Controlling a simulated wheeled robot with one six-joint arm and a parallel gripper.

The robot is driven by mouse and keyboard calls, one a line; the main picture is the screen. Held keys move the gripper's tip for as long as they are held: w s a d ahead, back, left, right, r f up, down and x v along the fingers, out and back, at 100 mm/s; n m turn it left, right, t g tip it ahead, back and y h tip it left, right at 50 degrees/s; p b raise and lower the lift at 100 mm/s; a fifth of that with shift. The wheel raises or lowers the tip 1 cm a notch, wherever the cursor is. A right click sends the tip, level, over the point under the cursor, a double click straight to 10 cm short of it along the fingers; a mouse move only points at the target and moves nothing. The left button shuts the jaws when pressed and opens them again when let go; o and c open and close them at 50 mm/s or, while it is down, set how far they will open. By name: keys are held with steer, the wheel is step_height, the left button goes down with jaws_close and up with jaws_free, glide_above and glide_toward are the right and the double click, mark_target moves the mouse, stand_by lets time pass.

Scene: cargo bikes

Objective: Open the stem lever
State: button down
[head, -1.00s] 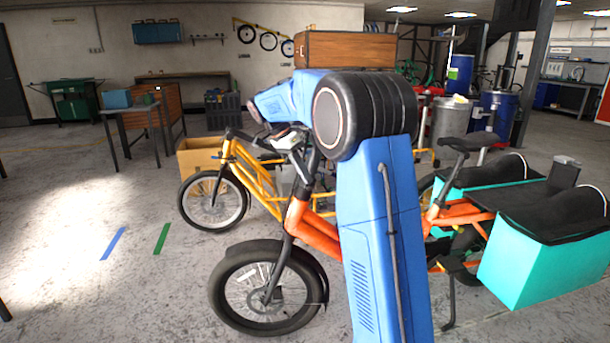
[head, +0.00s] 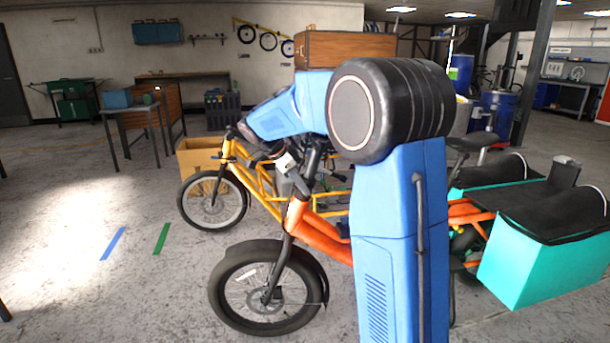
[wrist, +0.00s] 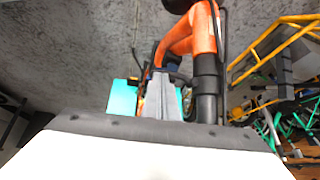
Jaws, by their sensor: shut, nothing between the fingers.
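The orange cargo bike (head: 318,232) stands in front of me, its front wheel to the left. Its black stem (head: 312,158) rises above the orange head tube, partly behind my arm. In the wrist view the black stem (wrist: 207,90) runs upright just right of my gripper, below the orange frame tubes (wrist: 196,32). My gripper (wrist: 161,78) shows there as grey fingers held together, with nothing seen between them. In the head view my gripper (head: 291,172) is small, beside the stem. I cannot make out the stem lever or tell whether my fingers touch anything.
A yellow cargo bike (head: 262,184) with a cardboard-coloured box (head: 200,157) stands close behind. Teal side boxes (head: 530,265) flank the orange bike's rear. The floor at left, with blue (head: 112,243) and green (head: 162,238) tape strips, is clear.

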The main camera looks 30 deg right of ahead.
steer(key=shift+s+a+f, duration=0.1)
steer(key=shift+a+f, duration=0.15)
steer(key=shift+f, duration=0.35)
steer(key=shift+s+a+f, duration=0.1)
steer(key=shift+a+f, duration=0.1)
steer(key=shift+f, duration=0.4)
steer(key=shift+r, duration=0.1)
